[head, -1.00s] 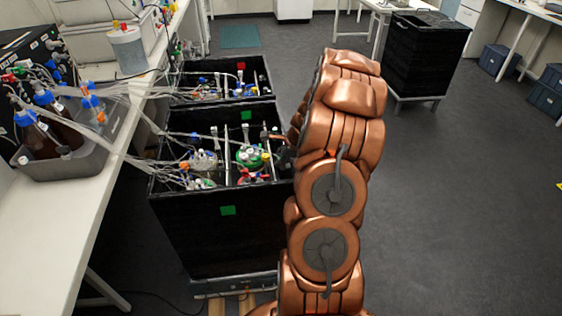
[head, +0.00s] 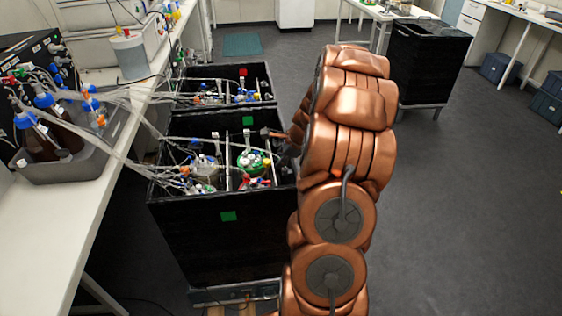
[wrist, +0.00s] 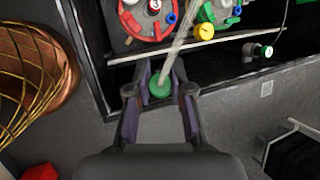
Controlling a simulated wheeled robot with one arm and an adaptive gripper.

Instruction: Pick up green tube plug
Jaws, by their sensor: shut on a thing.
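The green tube plug (wrist: 160,88) sits between the two fingertips of my gripper (wrist: 160,92) in the wrist view, and the fingers are closed on it. A pale, translucent tube (wrist: 184,45) runs from beside the plug up toward the vessels. In the head view my gripper is mostly hidden behind my copper arm, near the right wall of the black shaker box (head: 215,240). The plug cannot be made out there.
The box holds a green-topped vessel (head: 254,163) and a clear-topped vessel (head: 204,164) with many tubes. A second black box (head: 264,76) stands behind. A bench (head: 50,235) lies left. The floor (head: 450,210) at right is clear.

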